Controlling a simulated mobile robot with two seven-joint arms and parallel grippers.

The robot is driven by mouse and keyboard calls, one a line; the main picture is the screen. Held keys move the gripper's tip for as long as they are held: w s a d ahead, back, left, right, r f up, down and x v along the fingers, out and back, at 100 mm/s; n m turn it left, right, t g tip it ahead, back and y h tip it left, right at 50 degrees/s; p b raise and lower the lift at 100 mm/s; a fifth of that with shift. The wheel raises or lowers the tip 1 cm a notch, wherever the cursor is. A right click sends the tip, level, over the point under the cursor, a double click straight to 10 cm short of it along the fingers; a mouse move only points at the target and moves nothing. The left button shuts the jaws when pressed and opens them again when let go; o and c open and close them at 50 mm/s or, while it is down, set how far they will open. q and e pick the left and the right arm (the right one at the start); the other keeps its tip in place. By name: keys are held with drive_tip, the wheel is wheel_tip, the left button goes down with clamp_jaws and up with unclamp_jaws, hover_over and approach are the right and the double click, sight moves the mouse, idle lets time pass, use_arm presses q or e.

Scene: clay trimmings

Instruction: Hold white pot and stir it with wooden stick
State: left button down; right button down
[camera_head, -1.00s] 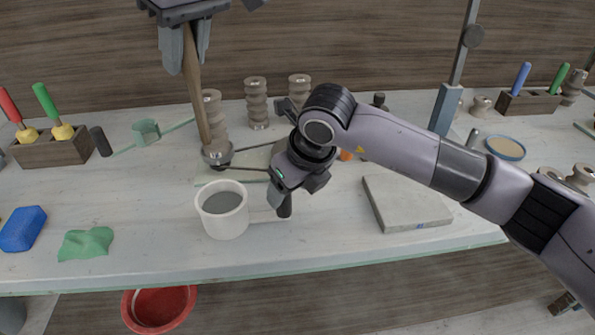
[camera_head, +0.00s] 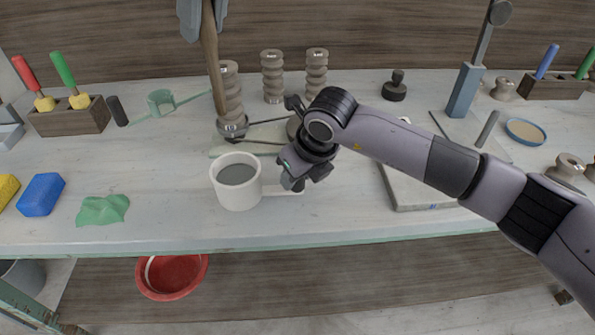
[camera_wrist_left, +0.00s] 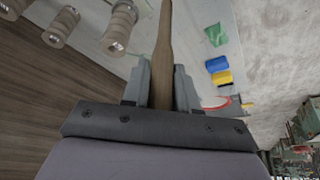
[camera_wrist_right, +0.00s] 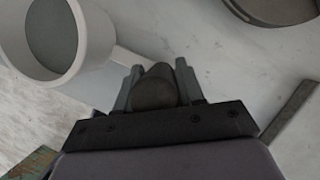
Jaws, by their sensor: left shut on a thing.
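The white pot (camera_head: 251,192) stands upright on the workbench near its front edge, with grey contents (camera_head: 237,174). Its pale handle (camera_head: 280,191) points right. My left gripper (camera_head: 204,14) is shut on the wooden stick (camera_head: 212,65), which hangs nearly upright beyond the pot. The stick is outside the pot, and its lower end is by a ribbed spool. The left wrist view shows the stick (camera_wrist_left: 162,60) between the fingers. My right gripper (camera_head: 292,183) is at the handle. In the right wrist view its fingers flank a dark rounded piece (camera_wrist_right: 155,88); contact is unclear.
Ribbed spools (camera_head: 272,78) stand behind the pot. A grey slab (camera_head: 420,196) lies to the right, partly behind my right arm. A green cloth (camera_head: 103,209) and blue block (camera_head: 41,194) lie left. A red bowl (camera_head: 171,282) sits below the bench edge.

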idle(0.4)
use_arm(q)
wheel_tip(320, 180, down, 18)
drive_tip(key=s+a+t+h, duration=0.1)
drive_tip(key=a, duration=0.1)
drive_tip(key=shift+s+r+h, duration=0.25)
drive_tip(key=shift+h, duration=0.05)
idle(1.2)
drive_tip(key=shift+a, duration=0.1)
drive_tip(key=shift+w, duration=0.1)
